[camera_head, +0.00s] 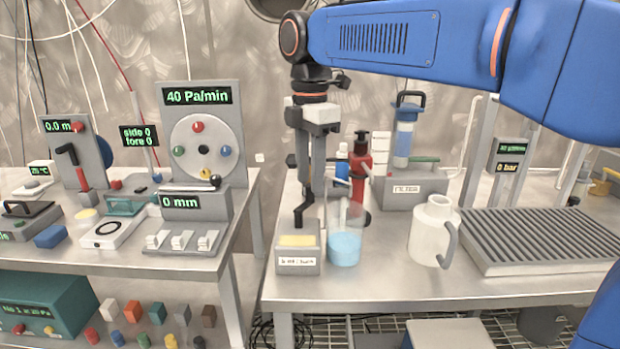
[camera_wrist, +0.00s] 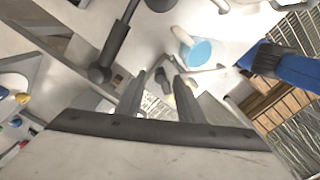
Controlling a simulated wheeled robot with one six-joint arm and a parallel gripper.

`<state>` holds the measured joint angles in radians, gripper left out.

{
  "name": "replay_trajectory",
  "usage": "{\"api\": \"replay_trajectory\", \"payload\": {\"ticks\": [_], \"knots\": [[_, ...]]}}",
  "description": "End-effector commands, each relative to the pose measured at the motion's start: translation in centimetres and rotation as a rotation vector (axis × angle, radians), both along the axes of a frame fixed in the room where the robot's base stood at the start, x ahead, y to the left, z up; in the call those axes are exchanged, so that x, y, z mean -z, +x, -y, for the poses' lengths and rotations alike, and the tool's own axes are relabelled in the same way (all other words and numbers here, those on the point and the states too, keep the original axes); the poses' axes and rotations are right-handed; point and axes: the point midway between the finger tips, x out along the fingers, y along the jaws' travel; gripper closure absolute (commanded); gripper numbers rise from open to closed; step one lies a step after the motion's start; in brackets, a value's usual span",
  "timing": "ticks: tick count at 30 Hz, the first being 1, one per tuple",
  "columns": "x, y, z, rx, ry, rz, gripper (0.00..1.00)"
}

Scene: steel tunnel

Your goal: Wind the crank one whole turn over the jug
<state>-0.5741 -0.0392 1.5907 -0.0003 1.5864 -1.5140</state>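A white jug (camera_head: 430,232) with a grey side handle stands upright on the right bench. A clear vessel (camera_head: 345,246) with blue liquid stands to its left and also shows in the wrist view (camera_wrist: 201,52). My gripper (camera_head: 312,192) points down, left of the jug and beside the clear vessel. Its two fingers are apart in the wrist view (camera_wrist: 158,78), with no object clearly held. A dark bar with a thick rounded end (camera_wrist: 112,50) lies left of the fingers there. A dark bent piece (camera_head: 300,214) shows below the fingers; I cannot tell whether either is the crank.
A grey box with a yellow top (camera_head: 298,262) stands near the bench's front edge. A red bottle (camera_head: 358,165) is behind the vessel. A ribbed grey rack (camera_head: 540,238) fills the right side. The left bench (camera_head: 100,258) holds gauges, a knobbed wheel and switches.

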Motion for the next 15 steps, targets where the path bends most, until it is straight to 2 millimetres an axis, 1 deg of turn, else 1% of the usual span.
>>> {"api": "replay_trajectory", "payload": {"ticks": [1,6,14,15], "knots": [[0.45,-0.05,0.04,0.0,0.0,-0.001,0.66],[1.18,-0.02,0.01,0.0,0.0,0.0,0.66],[1.25,-0.01,0.01,0.0,0.0,0.0,0.66],[1.24,-0.01,0.01,0.0,0.0,0.0,0.73]]}}
